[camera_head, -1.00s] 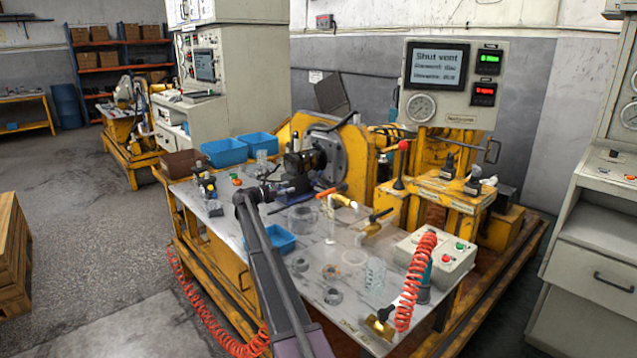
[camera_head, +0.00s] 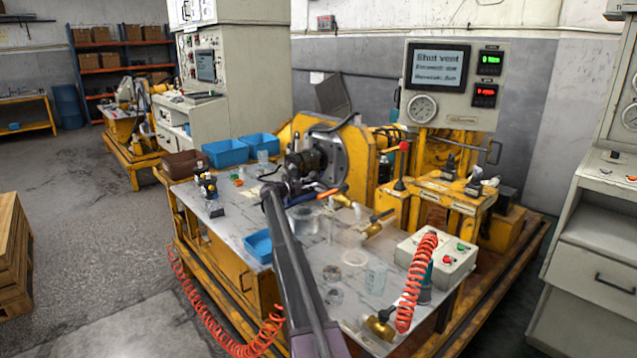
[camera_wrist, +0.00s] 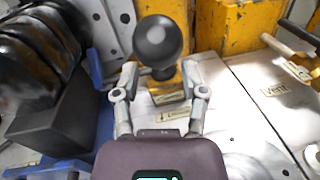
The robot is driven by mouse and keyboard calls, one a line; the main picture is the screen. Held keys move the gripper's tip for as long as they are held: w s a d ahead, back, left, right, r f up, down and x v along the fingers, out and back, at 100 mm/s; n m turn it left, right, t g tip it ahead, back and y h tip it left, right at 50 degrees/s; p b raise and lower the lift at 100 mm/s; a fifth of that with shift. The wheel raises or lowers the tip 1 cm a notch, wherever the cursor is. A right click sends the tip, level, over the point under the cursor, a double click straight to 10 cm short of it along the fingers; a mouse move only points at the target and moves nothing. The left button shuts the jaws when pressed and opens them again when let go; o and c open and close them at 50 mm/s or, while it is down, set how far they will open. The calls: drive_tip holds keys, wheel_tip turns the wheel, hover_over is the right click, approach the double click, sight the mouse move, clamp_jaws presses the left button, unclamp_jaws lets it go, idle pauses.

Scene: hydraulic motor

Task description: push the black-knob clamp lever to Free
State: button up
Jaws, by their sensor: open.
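The black ball knob (camera_wrist: 158,42) of the clamp lever is at the upper middle of the wrist view, just beyond my fingertips. My gripper (camera_wrist: 158,78) is open, with one finger on each side below the knob. I cannot tell whether either finger touches the lever. Two small label plates (camera_wrist: 172,114) lie on the bench between the fingers; their words are too small to read surely. In the head view my gripper (camera_head: 287,187) is over the bench beside the motor fixture, and the knob cannot be made out there.
The dark motor body (camera_wrist: 35,60) is close on the left in the wrist view. A yellow fixture block (camera_wrist: 240,25) stands behind the knob. A "Vent" label (camera_wrist: 276,90) is to the right. In the head view, an orange-handled lever (camera_head: 332,192) is right of my gripper.

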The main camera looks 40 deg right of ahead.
sight(319, 180)
drive_tip(key=shift+s+d, duration=0.1)
drive_tip(key=shift+d, duration=1.95)
